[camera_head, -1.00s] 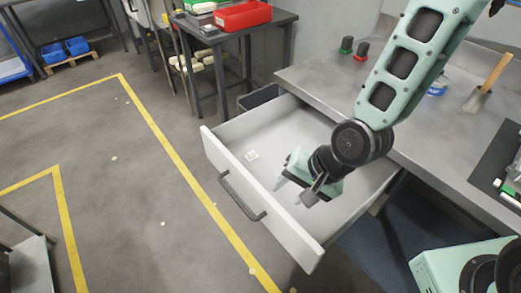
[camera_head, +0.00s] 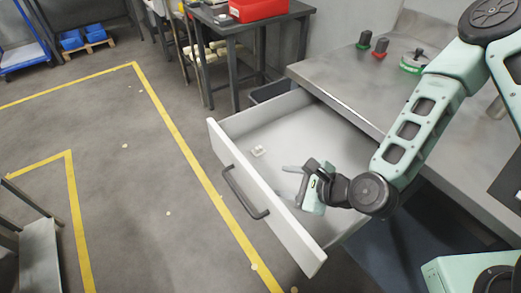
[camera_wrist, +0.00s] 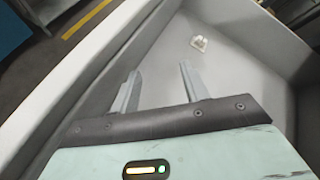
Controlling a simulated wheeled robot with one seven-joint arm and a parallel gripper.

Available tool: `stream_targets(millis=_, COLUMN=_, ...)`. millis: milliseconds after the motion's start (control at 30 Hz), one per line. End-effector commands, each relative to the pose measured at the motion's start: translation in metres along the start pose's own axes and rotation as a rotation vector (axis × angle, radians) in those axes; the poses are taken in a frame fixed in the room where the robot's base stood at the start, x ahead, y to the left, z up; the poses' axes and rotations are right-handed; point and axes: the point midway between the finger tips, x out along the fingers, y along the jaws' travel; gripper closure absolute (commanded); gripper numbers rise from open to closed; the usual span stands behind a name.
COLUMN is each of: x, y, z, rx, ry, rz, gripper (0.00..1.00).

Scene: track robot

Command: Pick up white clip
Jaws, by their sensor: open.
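The white clip (camera_head: 258,151) lies on the floor of the open drawer (camera_head: 262,205), near the far left part of it. In the wrist view the white clip (camera_wrist: 199,43) lies ahead of the fingertips and slightly to the right. My gripper (camera_head: 291,182) is inside the drawer space, to the right of and nearer than the clip. In the wrist view my gripper (camera_wrist: 160,70) shows two grey fingers spread apart with nothing between them. The gripper does not touch the clip.
The drawer's front wall with a dark handle (camera_head: 243,193) and its side walls surround the gripper. The grey worktop (camera_head: 350,75) stands above the drawer, with a green and a red button (camera_head: 380,47) on it. The rest of the drawer floor looks empty.

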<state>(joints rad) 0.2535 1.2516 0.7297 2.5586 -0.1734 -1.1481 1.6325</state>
Motion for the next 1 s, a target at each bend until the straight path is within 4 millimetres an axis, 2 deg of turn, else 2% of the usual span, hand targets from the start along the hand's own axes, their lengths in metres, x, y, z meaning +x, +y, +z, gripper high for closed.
stream_targets(millis=200, x=0.003, y=-0.014, z=-0.012, rx=0.447, ry=-0.063, rz=-0.201, gripper=0.55)
stream_targets(millis=333, x=0.000, y=-0.023, z=-0.017, rx=0.613, ry=-0.092, rz=-0.283, gripper=0.55)
stream_targets(millis=467, x=0.001, y=-0.027, z=-0.021, rx=0.672, ry=-0.105, rz=-0.316, gripper=0.55)
stream_targets(millis=733, x=0.027, y=-0.033, z=-0.024, rx=0.671, ry=-0.108, rz=-0.318, gripper=0.55)
stream_targets(millis=1000, x=0.078, y=-0.055, z=-0.019, rx=0.669, ry=-0.106, rz=-0.318, gripper=0.55)
